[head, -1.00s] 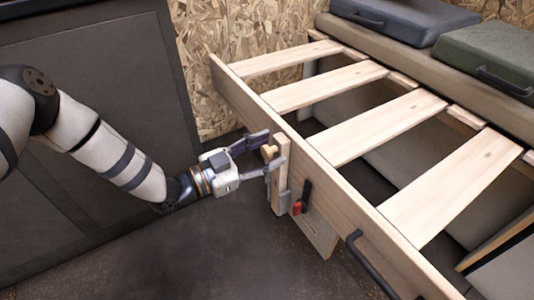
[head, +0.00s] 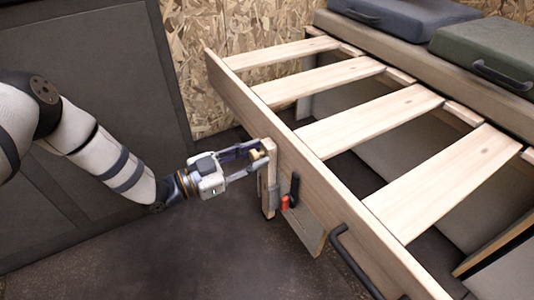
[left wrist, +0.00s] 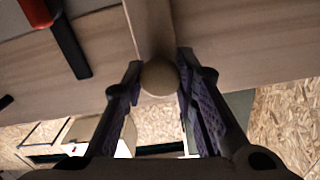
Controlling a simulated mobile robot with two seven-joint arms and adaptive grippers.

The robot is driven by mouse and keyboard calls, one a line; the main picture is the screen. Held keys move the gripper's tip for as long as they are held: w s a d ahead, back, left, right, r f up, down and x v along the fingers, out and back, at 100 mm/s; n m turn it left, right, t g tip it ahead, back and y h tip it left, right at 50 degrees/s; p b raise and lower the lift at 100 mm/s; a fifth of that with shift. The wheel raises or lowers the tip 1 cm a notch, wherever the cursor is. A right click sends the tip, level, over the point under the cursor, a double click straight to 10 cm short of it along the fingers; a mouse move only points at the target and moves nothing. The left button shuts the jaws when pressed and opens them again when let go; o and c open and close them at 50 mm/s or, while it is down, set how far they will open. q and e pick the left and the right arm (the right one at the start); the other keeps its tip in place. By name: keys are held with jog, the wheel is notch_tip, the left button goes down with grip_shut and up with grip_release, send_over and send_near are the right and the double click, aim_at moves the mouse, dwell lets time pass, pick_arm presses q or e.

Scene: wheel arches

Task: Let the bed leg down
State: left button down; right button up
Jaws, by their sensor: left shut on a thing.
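The bed leg (head: 268,188) is a pale wooden post on the outer face of the slatted bed's front rail, beside a grey bracket. A round yellowish knob (head: 257,154) sits near its top. My left gripper (head: 262,149) is shut on this knob. In the left wrist view the knob (left wrist: 159,77) lies between the two purple-padded fingers, with the leg (left wrist: 150,28) rising behind it. A black latch with a red end (head: 290,194) is on the rail just right of the leg. My right gripper does not show.
The wooden bed frame (head: 355,232) has several pale slats and a black handle (head: 350,262) at its near end. Blue (head: 400,16) and green (head: 490,52) cushions lie behind. A dark panel (head: 90,60) stands left. Dark floor is clear below the gripper.

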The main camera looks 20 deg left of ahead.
pick_arm(q)
notch_tip(320, 180, down, 8)
jog(key=b, duration=0.3)
jog(key=shift+r, duration=0.2)
jog(key=shift+f+b, duration=0.5)
jog(key=shift+b, duration=0.1)
jog(key=c, duration=1.2)
grip_release()
jog(key=shift+c, duration=0.2)
send_near(264, 176)
jog(key=v, duration=0.5)
